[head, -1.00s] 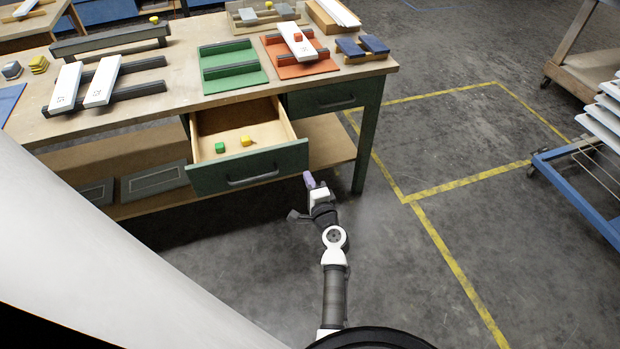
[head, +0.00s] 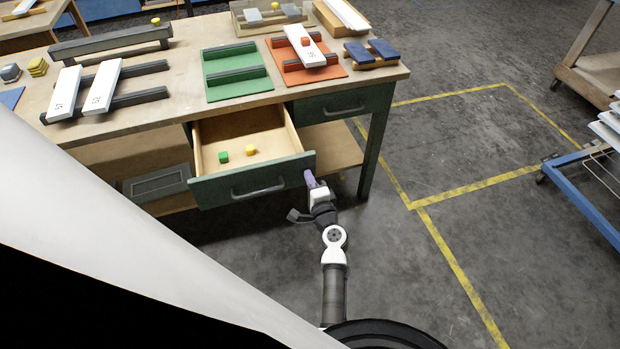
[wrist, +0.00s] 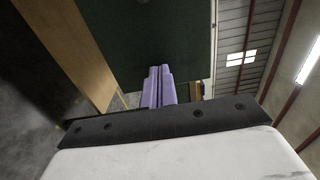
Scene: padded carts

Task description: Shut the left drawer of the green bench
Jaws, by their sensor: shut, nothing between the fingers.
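The left drawer (head: 252,184) of the green bench is pulled well out, with a dark handle on its green front. A green block (head: 223,157) and a yellow block (head: 251,150) lie inside it. My gripper (head: 310,178) is shut and empty, its purple fingers at the right end of the drawer front. In the wrist view the shut fingers (wrist: 159,86) point at a dark green panel (wrist: 150,35); whether they touch it I cannot tell. The right drawer (head: 343,105) is closed.
The bench top (head: 190,95) holds a green tray (head: 236,84), an orange tray (head: 335,72) and white bars on dark rails. A lower shelf (head: 335,148) runs under the drawers. A blue cart (head: 585,200) stands at the right; the floor between is clear.

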